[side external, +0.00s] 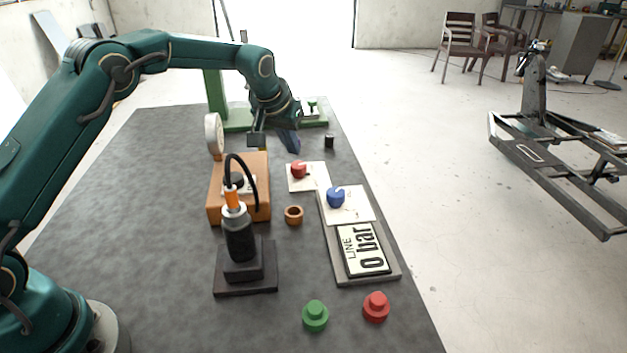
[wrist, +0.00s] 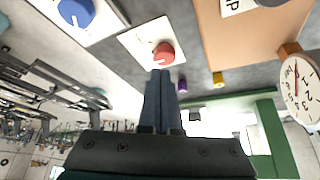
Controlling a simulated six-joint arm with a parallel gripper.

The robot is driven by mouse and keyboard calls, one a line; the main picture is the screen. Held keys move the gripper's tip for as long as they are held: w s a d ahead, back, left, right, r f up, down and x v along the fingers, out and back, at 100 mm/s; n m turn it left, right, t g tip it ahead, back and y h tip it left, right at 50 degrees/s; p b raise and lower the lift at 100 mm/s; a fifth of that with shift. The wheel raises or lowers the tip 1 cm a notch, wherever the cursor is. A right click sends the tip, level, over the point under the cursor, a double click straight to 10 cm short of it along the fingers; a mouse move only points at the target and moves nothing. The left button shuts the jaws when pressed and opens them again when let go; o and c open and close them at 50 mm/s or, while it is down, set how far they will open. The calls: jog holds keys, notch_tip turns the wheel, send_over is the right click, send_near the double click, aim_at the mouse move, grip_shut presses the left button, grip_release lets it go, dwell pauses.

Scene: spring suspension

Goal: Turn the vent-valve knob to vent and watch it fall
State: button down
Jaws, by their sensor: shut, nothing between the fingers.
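A red knob (side external: 299,169) with a pale pointer mark sits on a white plate (side external: 309,183) right of the orange block. A blue knob (side external: 336,197) sits on another white plate nearer the camera. I cannot read which one is the vent valve. My gripper (side external: 292,148) is shut and empty, above the table just behind the red knob. In the wrist view my fingertips (wrist: 162,74) lie together just below the red knob (wrist: 163,53) in the picture; I cannot tell whether they touch it. The blue knob also shows at the top left of the wrist view (wrist: 76,11).
A sign (side external: 363,249) reads "LINE 0 bar". An orange block (side external: 262,205) stands behind a black cylinder with a hose (side external: 238,240). A round gauge (side external: 214,135) stands behind the block. Green (side external: 315,316) and red (side external: 376,307) buttons sit in front. The table's left is clear.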

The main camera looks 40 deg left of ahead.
aim_at(301, 178)
jog(key=shift+s+a+f, duration=0.1)
jog(key=shift+a+f, duration=0.25)
jog(key=shift+f, duration=0.7)
jog(key=shift+s+a+f, duration=0.1)
jog(key=shift+a+f, duration=0.25)
jog(key=shift+f, duration=0.7)
jog(key=shift+a+f, duration=0.35)
jog(key=shift+f, duration=0.7)
jog(key=shift+w, duration=0.3)
jog(key=shift+d, duration=0.65)
jog(key=shift+w+d, duration=0.1)
jog(key=shift+d, duration=0.15)
jog(key=shift+w+d, duration=0.2)
jog(key=shift+d, duration=0.05)
jog(key=shift+s, duration=0.1)
